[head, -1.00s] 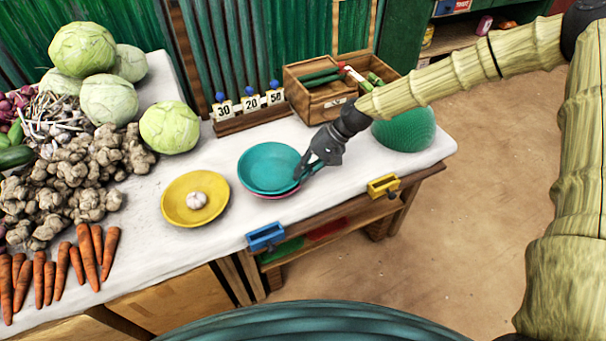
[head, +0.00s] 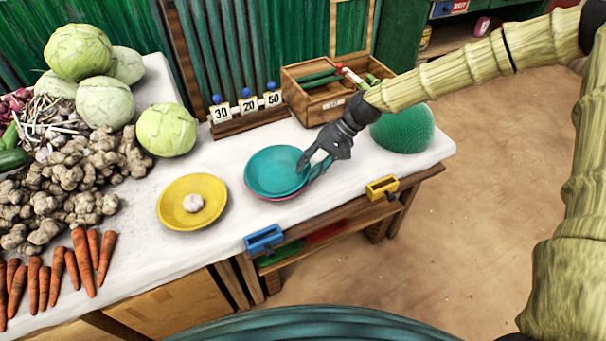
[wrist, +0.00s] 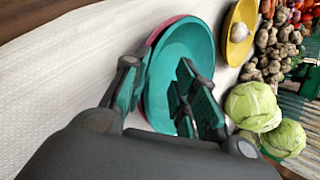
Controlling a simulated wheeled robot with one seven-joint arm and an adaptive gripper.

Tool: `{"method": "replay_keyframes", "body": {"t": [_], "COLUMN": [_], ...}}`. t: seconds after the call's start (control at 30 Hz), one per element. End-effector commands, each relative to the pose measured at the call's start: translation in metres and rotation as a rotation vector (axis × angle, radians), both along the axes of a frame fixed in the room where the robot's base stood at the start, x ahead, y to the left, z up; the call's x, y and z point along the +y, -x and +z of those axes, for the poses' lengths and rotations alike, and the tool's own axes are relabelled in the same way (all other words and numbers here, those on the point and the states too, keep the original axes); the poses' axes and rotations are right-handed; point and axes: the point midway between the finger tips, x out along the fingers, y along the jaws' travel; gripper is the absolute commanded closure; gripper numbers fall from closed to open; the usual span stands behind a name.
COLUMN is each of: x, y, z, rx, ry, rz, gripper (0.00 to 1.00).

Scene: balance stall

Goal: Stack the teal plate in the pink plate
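The teal plate (head: 272,172) rests in the pink plate (head: 285,198) on the white-covered stall table, right of the yellow plate. Only a thin rim of the pink plate shows, along the near edge in the head view and at the upper left of the teal plate (wrist: 182,42) in the wrist view (wrist: 157,33). My gripper (head: 311,170) is at the teal plate's right edge. Its fingers are spread apart, one over the plate's inside and one outside the rim. It is open; whether a finger touches the rim I cannot tell.
A yellow plate (head: 174,215) with a garlic bulb (head: 193,203) stands to the left. Blue (head: 264,240) and yellow (head: 382,187) brackets sit on the front edge. A green dome (head: 404,130), a wooden box (head: 322,108) and numbered weights stand behind. Vegetables fill the left side.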

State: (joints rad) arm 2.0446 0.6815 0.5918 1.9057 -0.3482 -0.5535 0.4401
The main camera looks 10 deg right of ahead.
Motion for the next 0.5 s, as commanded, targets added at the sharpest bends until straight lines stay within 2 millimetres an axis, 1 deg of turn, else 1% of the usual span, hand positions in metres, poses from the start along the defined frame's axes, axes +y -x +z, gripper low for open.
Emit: {"method": "replay_keyframes", "body": {"t": [0.2, 0.5], "x": [-0.019, -0.043], "y": [-0.004, -0.008], "z": [0.025, 0.053], "rx": [-0.003, -0.002], "ry": [-0.001, -0.002], "rz": [0.000, 0.000], "gripper": [0.72, 0.72]}}
